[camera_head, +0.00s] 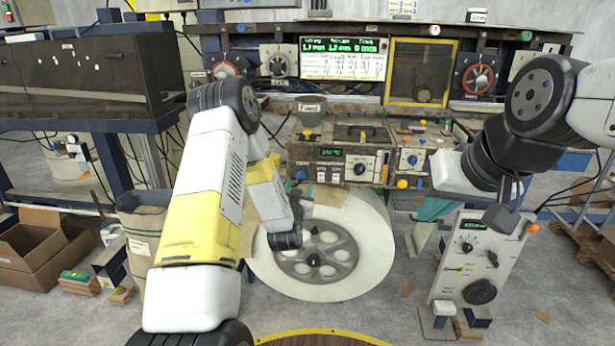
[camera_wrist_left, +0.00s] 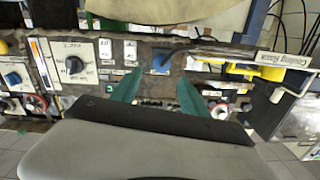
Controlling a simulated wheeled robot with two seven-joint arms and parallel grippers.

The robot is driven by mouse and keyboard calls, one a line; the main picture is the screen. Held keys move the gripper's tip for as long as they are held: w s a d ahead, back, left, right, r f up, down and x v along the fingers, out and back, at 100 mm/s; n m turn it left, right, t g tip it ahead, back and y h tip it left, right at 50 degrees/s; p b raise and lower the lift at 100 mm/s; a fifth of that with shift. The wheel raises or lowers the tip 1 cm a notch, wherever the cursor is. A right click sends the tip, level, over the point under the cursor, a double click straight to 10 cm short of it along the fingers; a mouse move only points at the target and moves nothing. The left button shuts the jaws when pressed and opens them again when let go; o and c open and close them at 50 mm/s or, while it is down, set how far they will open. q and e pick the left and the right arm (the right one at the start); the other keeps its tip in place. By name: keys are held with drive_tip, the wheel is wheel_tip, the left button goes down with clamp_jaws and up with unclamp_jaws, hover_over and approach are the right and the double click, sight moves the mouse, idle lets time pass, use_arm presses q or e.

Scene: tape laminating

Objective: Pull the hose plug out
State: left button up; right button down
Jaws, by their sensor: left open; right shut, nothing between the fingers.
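A blue plug-like part (camera_wrist_left: 161,63) shows on the machine's dark edge in the left wrist view. I cannot tell for sure that it is the hose plug. My left gripper (camera_wrist_left: 158,79) is open, its two teal fingers pointing towards the blue part, one on each side in the picture. Nothing is held between them. In the head view this gripper is mostly hidden by my left arm, near a blue knob (camera_head: 300,175) at the machine's left end. My right gripper (camera_head: 432,211) is shut and empty, with teal fingers low at the machine's right side.
The laminating machine (camera_head: 330,155) stands in the middle, with a large white roll (camera_head: 372,245) below it. A grey control box (camera_head: 478,260) stands at the right. Cardboard boxes (camera_head: 45,250) lie at the left. A yellow part (camera_wrist_left: 268,72) is near the blue part.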

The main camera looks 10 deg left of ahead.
sight(301, 179)
use_arm(q)
drive_tip(key=w, duration=0.7)
drive_tip(key=shift+w+a+f, duration=0.15)
drive_tip(key=shift+w+f, duration=0.15)
drive_tip(key=shift+f, duration=0.1)
clamp_jaws()
idle(1.2)
